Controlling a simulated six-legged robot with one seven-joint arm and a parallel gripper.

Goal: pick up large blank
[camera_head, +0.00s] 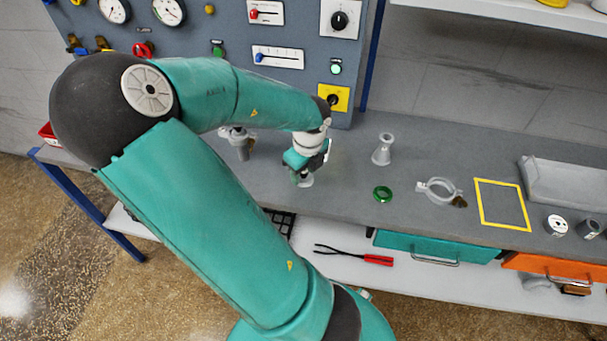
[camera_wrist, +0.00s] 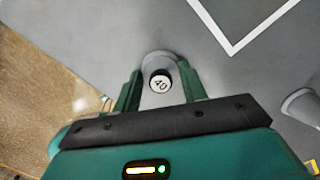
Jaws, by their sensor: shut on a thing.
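The large blank (camera_wrist: 160,83) is a grey round flange piece with a white disc marked 40. In the wrist view it sits between the two green fingers of my gripper (camera_wrist: 161,92), which is shut on it. In the head view my gripper (camera_head: 304,174) points down at the grey bench, and a small pale part of the blank (camera_head: 306,182) shows beneath it. The blank is at or close to the bench top; I cannot tell whether it touches. My fingers and wrist hide most of it in the head view.
A grey reducer (camera_head: 383,150), a green ring (camera_head: 383,194) and a clamp (camera_head: 437,190) stand to the right on the bench (camera_head: 345,205). A yellow square outline (camera_head: 502,203) is farther right, with marked cylinders (camera_head: 557,225). A control panel (camera_head: 290,85) rises behind.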

